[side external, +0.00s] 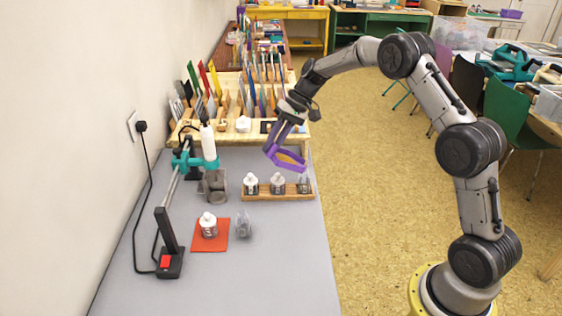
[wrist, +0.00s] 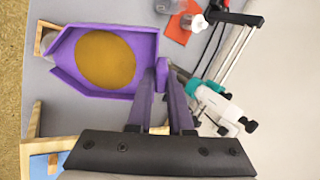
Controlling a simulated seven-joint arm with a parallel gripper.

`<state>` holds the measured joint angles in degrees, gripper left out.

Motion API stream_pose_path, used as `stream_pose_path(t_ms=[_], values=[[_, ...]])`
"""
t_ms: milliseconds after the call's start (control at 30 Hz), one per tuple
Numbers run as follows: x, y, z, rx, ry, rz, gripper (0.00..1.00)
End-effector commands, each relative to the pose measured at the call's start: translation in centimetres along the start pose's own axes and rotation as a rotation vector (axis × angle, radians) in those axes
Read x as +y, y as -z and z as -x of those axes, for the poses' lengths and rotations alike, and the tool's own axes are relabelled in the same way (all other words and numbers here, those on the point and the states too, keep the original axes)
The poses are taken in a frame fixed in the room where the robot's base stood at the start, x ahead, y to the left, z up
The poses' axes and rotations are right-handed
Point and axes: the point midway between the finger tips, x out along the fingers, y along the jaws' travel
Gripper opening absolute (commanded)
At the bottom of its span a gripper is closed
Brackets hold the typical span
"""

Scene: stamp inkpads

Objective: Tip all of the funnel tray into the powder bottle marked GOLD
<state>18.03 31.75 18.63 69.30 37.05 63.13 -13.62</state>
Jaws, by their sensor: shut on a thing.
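My gripper (side external: 275,141) is shut on the purple funnel tray (side external: 284,166), holding it in the air above the right end of the wooden rack. In the wrist view my gripper (wrist: 163,85) grips the tab at one end of the funnel tray (wrist: 66,58). A round patch of gold-brown powder (wrist: 105,58) lies in the tray, and its narrowing end points left. Several small bottles are in view: white-topped ones in the rack (side external: 250,184) (side external: 277,184), a clearer one at its right end (side external: 304,184), and one on the orange mat (side external: 209,226). Their labels are too small to read.
The wooden rack (side external: 265,198) sits mid-table. The orange mat (side external: 196,244) lies nearer, with a clear container (side external: 244,226) beside it. A stand with a teal clamp (side external: 181,160) rises at left.

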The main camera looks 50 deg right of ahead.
Motion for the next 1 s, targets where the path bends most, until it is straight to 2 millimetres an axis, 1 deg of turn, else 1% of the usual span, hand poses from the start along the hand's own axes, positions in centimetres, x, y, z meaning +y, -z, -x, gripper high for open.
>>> stream_pose_path(t_ms=[200,467,767,1000], values=[[0.3,0.0,0.8,0.001,0.054,-0.002,0.00],[0.3,0.0,0.9,0.001,0.062,0.000,0.00],[0.6,0.0,1.8,0.002,0.124,-0.001,0.00],[0.6,0.0,1.9,0.001,0.131,0.001,0.00]])
